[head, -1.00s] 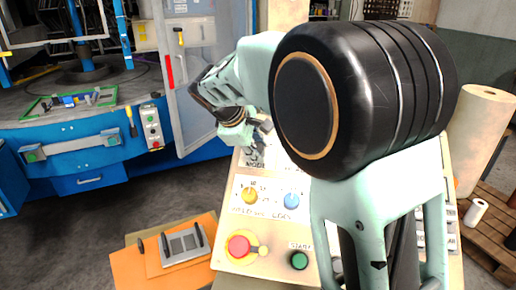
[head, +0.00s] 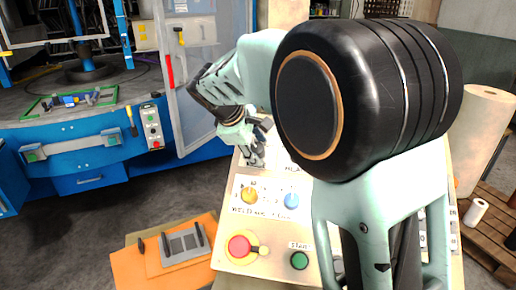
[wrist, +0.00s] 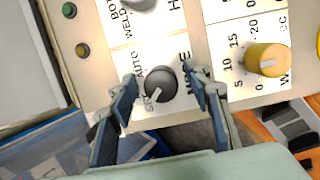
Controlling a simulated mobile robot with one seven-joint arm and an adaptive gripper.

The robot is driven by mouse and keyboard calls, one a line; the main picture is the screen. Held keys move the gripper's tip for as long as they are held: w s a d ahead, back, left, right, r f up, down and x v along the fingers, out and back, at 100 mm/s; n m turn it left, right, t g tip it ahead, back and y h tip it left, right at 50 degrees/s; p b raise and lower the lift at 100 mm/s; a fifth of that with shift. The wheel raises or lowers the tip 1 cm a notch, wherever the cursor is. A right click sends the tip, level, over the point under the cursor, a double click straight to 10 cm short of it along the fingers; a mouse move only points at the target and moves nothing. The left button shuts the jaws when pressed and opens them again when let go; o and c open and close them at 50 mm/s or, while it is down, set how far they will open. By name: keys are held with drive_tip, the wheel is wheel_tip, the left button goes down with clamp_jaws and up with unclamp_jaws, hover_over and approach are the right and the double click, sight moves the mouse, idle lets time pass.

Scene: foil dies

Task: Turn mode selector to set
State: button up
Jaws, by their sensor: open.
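The mode selector (wrist: 160,82) is a dark round knob on a white label plate in the wrist view. Lettering beside it reads SET and AUTO on one side and MODE on the other. A pale mark on the knob points to the lower left of that picture, near the SET lettering. My gripper (wrist: 163,76) is open, with one finger on each side of the knob. I cannot tell whether either finger touches it. In the head view my gripper (head: 252,155) is low over the upper left of the control panel (head: 229,258) and hides the selector.
A yellow knob (wrist: 268,59) with a number scale is close by in the wrist view. An orange board (head: 130,272) with a grey part lies lower left.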

drive_tip(key=v, duration=1.1)
drive_tip(key=shift+s+a+r, duration=0.15)
drive_tip(key=shift+s+r, duration=0.05)
drive_tip(key=shift+r, duration=0.05)
